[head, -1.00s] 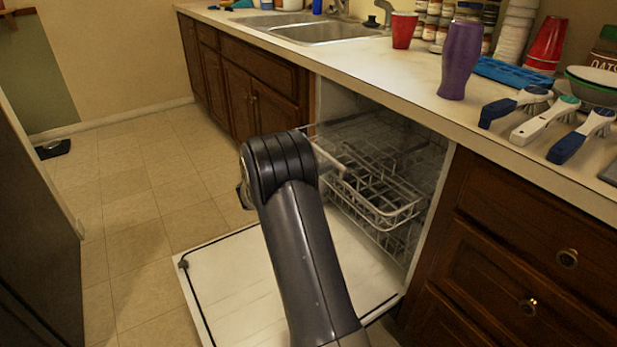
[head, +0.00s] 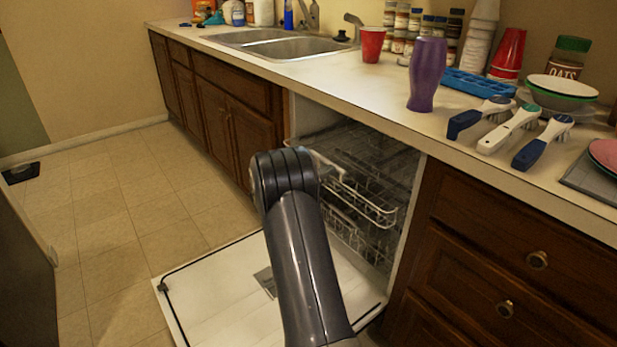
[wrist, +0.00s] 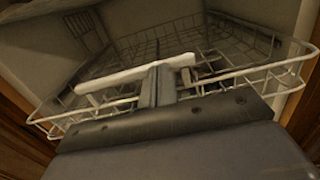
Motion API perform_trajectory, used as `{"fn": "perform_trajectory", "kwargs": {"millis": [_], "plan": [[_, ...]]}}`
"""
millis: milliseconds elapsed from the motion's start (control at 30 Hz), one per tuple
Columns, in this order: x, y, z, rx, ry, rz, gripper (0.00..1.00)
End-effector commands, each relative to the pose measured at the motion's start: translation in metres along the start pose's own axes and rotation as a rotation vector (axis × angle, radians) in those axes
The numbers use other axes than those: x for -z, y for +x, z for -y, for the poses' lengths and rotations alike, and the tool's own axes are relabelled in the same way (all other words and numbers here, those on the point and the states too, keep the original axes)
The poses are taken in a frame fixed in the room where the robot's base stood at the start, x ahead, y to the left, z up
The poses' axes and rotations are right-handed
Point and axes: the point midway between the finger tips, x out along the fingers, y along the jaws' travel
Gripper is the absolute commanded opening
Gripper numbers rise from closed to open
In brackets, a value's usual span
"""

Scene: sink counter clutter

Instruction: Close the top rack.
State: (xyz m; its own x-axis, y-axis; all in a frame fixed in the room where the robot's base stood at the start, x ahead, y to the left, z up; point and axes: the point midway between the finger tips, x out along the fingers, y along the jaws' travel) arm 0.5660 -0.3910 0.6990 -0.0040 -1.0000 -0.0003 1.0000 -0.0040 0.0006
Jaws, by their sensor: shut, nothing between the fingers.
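The top rack (head: 368,204) is a pale wire basket inside the open dishwasher, with its front end standing out past the counter edge. In the wrist view the rack (wrist: 255,80) spreads across the upper half, with a thick white bar (wrist: 130,74) along its front. My gripper (wrist: 158,84) is shut with nothing in it. Its dark fingers overlap the middle of the white bar; I cannot tell whether they touch it. In the head view my own arm hides the gripper and part of the rack front.
The dishwasher door (head: 225,300) lies open and low in front. The counter (head: 340,95) runs above the rack, with a purple bottle (head: 427,75) and several brushes near its edge. Wooden drawers (head: 500,250) stand to the right.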

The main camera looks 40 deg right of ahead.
Motion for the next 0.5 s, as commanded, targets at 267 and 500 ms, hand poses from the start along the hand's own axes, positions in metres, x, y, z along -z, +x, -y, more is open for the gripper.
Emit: {"fn": "perform_trajectory", "kwargs": {"millis": [267,500], "plan": [[0.0,0.07,0.001,0.003,0.001,0.001,0.0],[0.0,0.1,0.0,0.001,-0.001,0.001,0.0]]}}
